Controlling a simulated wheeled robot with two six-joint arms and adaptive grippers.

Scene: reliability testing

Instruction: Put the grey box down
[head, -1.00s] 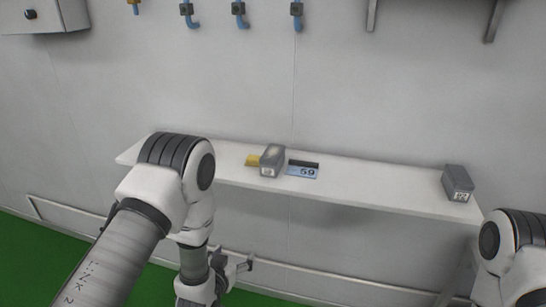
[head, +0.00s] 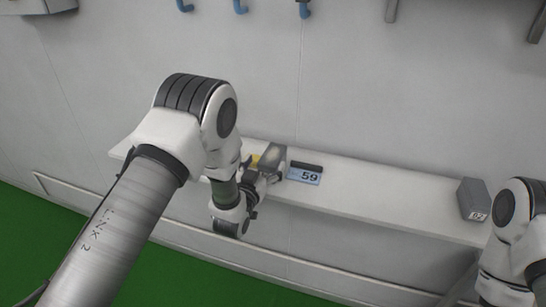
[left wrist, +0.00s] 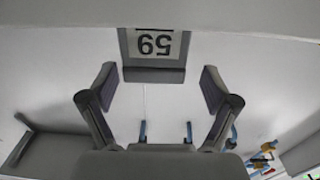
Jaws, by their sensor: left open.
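A grey box (head: 272,155) stands on the left part of the white shelf (head: 350,185), partly hidden by my left gripper (head: 263,181) in the head view. In the left wrist view the grey box (left wrist: 154,75) is ahead, with an upside-down "59" label on its face. My left gripper's fingers (left wrist: 155,80) are spread open, one on each side of the box's line, with gaps between them and the box. A second grey box (head: 474,198) stands at the shelf's right end. My right gripper is not visible.
A yellow piece (head: 255,160) shows beside that box. The shelf between card and right box is clear. The wall stands close behind.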

